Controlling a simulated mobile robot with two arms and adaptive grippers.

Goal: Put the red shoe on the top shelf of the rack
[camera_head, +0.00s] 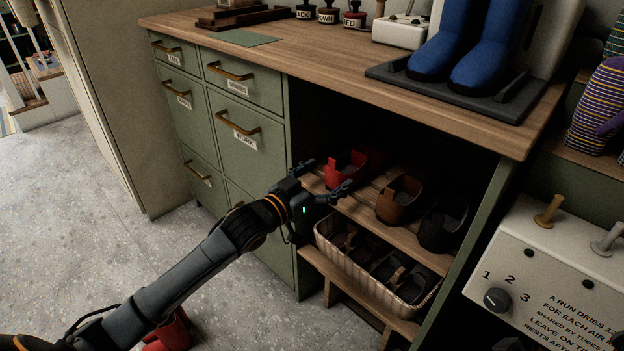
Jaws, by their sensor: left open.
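The red shoe (345,168) sits at the left end of the upper wooden shelf (363,218) of the rack, inside the open bay under the counter. My left gripper (322,177) is open at the shelf's left front, close by the shoe. One finger is left of the shoe and the other is in front of its lower part, hiding some of it. I cannot tell whether a finger touches it. A brown shoe (399,198) and a black shoe (443,223) stand to its right on the same shelf. My right gripper is out of view.
A basket (340,258) of dark shoes is on the lower shelf. Green drawers (235,135) stand left of the bay. The wooden counter (310,55) overhangs it. A white switch panel (545,275) is at right. A red object (170,332) is partly behind my arm. Grey floor is open at left.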

